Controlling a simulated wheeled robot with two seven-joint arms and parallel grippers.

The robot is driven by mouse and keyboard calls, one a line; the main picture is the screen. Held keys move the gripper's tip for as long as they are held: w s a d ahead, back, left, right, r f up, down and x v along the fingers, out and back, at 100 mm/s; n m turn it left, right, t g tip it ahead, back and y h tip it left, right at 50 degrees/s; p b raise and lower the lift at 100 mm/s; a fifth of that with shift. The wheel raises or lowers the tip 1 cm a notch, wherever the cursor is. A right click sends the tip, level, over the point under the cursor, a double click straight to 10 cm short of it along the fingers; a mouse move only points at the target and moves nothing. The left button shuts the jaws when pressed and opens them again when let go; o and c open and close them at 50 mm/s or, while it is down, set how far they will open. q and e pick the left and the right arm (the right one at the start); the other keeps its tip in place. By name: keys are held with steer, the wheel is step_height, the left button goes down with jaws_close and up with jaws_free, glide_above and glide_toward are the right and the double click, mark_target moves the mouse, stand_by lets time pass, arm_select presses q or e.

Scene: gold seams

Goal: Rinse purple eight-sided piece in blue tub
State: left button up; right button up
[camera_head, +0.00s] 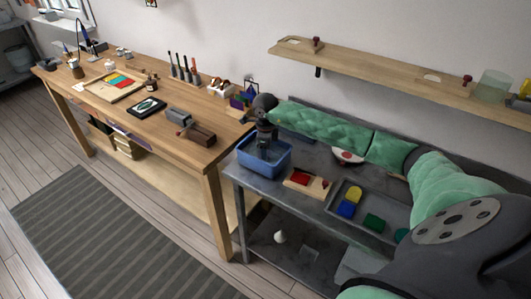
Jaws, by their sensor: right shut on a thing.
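The blue tub (264,166) stands at the left end of the grey metal bench. My right arm reaches across from the right, and its gripper (264,149) points down into the tub. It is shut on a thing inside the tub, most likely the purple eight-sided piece. The piece itself is hidden by the dark fingers and the tub, so its shape and colour do not show. My left gripper is not in view.
A wooden board with a red piece (300,178) lies right of the tub. Beyond it a grey tray (358,217) holds yellow, blue and green pieces. The wooden workbench (205,113) with tools stands close on the left. A wall shelf (390,70) runs above my arm.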

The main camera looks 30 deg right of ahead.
step_height(320, 180, up, 10)
steer(key=p, duration=0.2)
steer(key=shift+f+p, duration=0.2)
steer(key=shift+p, duration=0.1)
stand_by(0.7)
stand_by(0.9)
